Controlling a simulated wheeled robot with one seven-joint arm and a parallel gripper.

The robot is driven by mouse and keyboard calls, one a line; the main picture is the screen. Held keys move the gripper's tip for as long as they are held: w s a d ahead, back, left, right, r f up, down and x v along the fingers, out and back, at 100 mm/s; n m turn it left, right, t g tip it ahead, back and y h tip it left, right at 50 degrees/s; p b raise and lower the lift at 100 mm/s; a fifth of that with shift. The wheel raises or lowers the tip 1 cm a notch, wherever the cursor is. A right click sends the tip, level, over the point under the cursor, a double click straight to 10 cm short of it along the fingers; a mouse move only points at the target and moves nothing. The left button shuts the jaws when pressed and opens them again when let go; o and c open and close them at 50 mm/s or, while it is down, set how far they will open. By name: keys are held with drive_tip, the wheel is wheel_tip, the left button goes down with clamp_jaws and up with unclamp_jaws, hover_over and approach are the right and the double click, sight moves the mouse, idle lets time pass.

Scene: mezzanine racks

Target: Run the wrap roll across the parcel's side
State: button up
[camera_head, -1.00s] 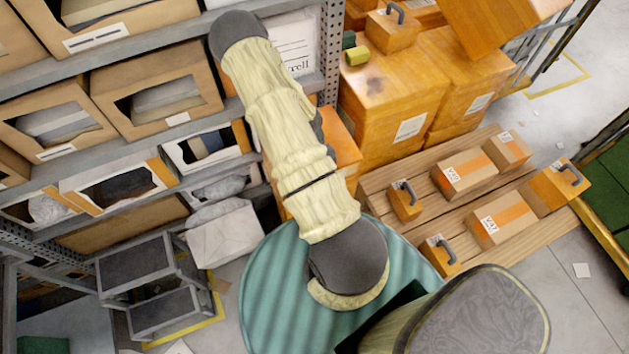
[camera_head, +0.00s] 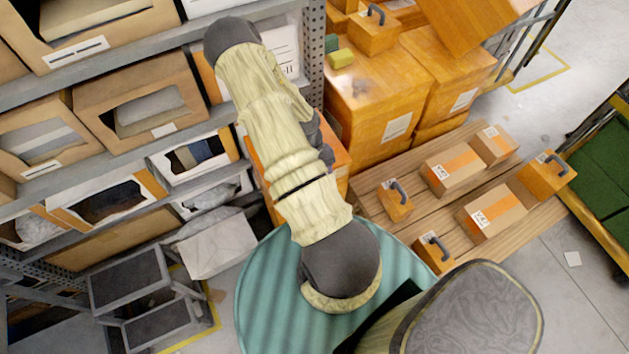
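Several taped parcels lie on a low wooden pallet (camera_head: 392,246) at the right. One labelled parcel (camera_head: 491,213) lies near its front, another parcel (camera_head: 452,170) behind it, and a smaller parcel (camera_head: 494,145) farther back. I cannot tell which parcel the task means. No wrap roll can be made out for sure. My arm rises from the bottom of the picture toward the shelves at the upper left. My gripper is not in view; the far end of the arm is a dark joint in front of the rack.
A grey rack with open-front cartons (camera_head: 143,103) fills the left. Large orange boxes (camera_head: 371,105) stand behind the pallet, with a small yellow-green block (camera_head: 341,58) on top. Orange handled blocks (camera_head: 396,202) sit on the pallet. A grey step stool (camera_head: 130,279) stands lower left.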

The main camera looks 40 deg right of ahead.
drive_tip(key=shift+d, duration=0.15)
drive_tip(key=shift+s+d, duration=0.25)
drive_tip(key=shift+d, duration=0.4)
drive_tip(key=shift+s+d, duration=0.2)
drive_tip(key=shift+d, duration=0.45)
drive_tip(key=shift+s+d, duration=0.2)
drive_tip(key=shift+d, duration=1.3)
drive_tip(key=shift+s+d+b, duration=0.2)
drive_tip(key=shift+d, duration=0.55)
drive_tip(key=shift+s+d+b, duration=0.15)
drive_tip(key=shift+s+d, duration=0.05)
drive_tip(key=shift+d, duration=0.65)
